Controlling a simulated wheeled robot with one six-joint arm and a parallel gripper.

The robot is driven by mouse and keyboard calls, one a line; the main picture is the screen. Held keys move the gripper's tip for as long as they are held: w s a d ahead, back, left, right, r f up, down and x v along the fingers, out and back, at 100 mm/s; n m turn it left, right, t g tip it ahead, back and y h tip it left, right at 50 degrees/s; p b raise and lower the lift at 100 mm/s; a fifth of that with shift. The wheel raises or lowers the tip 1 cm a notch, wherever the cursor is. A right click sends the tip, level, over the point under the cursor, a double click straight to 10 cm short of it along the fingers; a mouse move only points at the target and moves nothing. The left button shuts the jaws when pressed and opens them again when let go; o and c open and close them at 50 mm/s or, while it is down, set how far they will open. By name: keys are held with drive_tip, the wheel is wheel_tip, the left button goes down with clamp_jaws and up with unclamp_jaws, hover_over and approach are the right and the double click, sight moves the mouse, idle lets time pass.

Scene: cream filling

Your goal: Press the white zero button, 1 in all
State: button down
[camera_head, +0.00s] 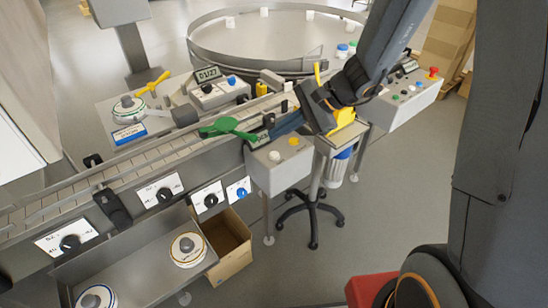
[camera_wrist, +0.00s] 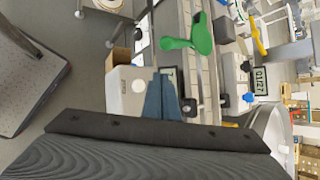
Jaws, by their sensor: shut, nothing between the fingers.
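A round white button (camera_head: 275,156) sits on the top face of a light grey control box (camera_head: 268,178) near the middle of the head view. A yellow button (camera_head: 293,141) is beside it on the right. The white button also shows in the wrist view (camera_wrist: 138,86), just left of my fingers. My gripper (camera_head: 277,131) is shut and empty, with its blue-grey fingers over the back part of this box, behind the white button. The wrist view shows the closed fingers (camera_wrist: 161,92) partly covering the box's display. I cannot tell how high the fingertips are above the box.
A green handle (camera_head: 228,128) lies close to the left of my fingers, by the conveyor (camera_head: 130,168). Another box (camera_head: 215,95) with a display reading 01/27 and a blue button stands behind. A round table (camera_head: 270,45) is at the back. Open floor lies in front.

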drive_tip(key=shift+f+b, duration=1.25)
drive_tip(key=shift+f, duration=0.55)
drive_tip(key=shift+f, duration=0.1)
idle(0.5)
drive_tip(key=shift+f+b, duration=0.35)
drive_tip(key=shift+b, duration=0.15)
drive_tip(key=shift+f+b, duration=0.45)
drive_tip(key=shift+f, duration=0.05)
idle(0.6)
drive_tip(key=shift+r, duration=0.15)
drive_tip(key=shift+r+p, duration=0.65)
drive_tip(key=shift+r, duration=0.15)
wheel_tip(320, 180, up, 5)
drive_tip(key=p, duration=0.3)
drive_tip(key=shift+p, duration=0.35)
